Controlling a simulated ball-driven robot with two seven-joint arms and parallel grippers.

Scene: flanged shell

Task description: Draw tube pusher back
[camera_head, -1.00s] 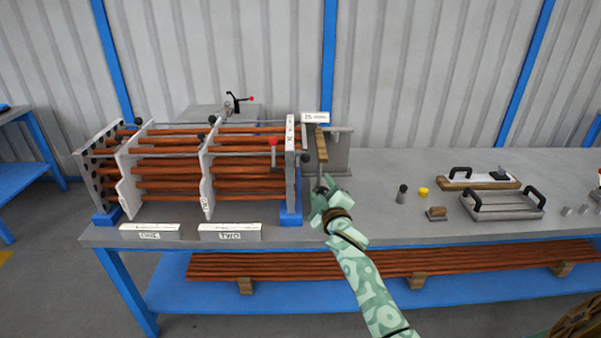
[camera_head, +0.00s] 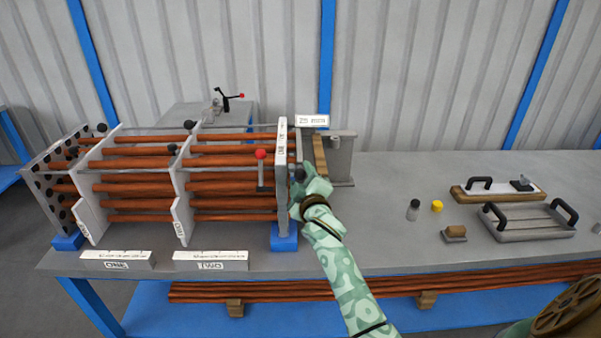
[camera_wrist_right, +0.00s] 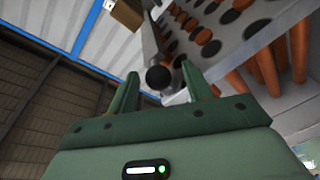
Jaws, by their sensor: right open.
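The tube rack holds rows of copper-brown tubes (camera_head: 140,188) through upright white plates. At its right end stands the end plate (camera_head: 281,190), with a red-knobbed lever (camera_head: 261,156) beside it. My right gripper (camera_head: 299,180) is just right of this plate, on my green patterned arm. In the right wrist view it is open, and a dark round knob (camera_wrist_right: 158,79) on a grey rod shows between its fingertips. I cannot tell whether the fingers touch the knob. The perforated plate (camera_wrist_right: 215,45) with tube ends is close by on the right. My left gripper is out of view.
A brown wooden bar (camera_head: 320,157) and a grey upright bracket (camera_head: 341,158) stand just right of the end plate. Labelled blocks ONE (camera_head: 116,260) and TWO (camera_head: 210,261) lie in front. A handled tray (camera_head: 528,222) is farther right.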

